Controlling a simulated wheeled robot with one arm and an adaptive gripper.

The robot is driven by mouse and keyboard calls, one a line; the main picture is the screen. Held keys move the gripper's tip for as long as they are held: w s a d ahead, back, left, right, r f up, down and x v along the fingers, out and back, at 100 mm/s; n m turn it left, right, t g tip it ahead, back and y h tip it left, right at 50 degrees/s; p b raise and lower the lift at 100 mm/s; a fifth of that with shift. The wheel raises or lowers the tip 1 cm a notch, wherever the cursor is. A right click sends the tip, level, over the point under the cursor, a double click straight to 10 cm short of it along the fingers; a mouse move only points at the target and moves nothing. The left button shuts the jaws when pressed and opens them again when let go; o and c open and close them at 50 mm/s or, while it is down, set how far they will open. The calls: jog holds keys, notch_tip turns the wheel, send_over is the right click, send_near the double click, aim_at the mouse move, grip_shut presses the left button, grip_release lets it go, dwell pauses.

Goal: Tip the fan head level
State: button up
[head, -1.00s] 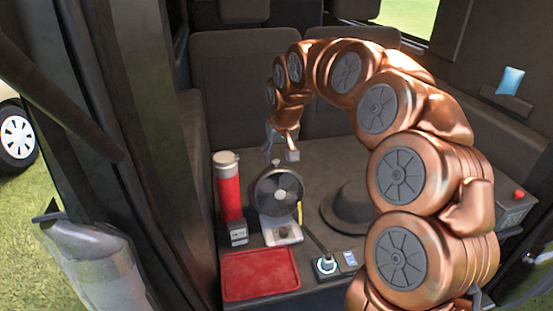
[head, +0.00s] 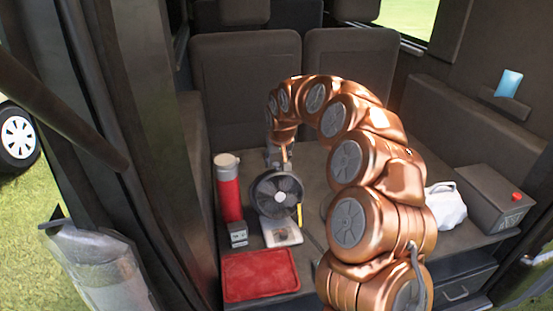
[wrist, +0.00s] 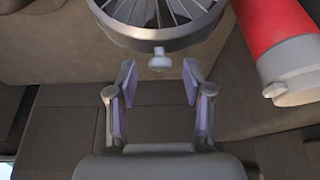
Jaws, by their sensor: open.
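The fan (head: 276,194) has a round dark head on a pale base and stands on the flat surface, its face toward the head camera. The wrist view shows its caged head (wrist: 162,18) at the top edge, with a small grey knob (wrist: 159,61) sticking out from the rim. My gripper (wrist: 159,78) is open, with one finger on each side of the knob's line. The knob sits just beyond the fingertips, and I see no contact. In the head view, my gripper (head: 276,155) is behind the top of the fan and partly hidden by it.
A red flask (head: 229,190) stands close left of the fan; the wrist view shows it at right (wrist: 278,40). A small grey box (head: 238,235) and red tray (head: 260,275) are in front. A white bag (head: 446,204) and dark box (head: 489,197) are at right.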

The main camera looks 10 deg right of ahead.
jog(key=shift+w+f, duration=0.2)
jog(key=shift+f, duration=0.25)
jog(key=shift+c, duration=0.4)
grip_shut()
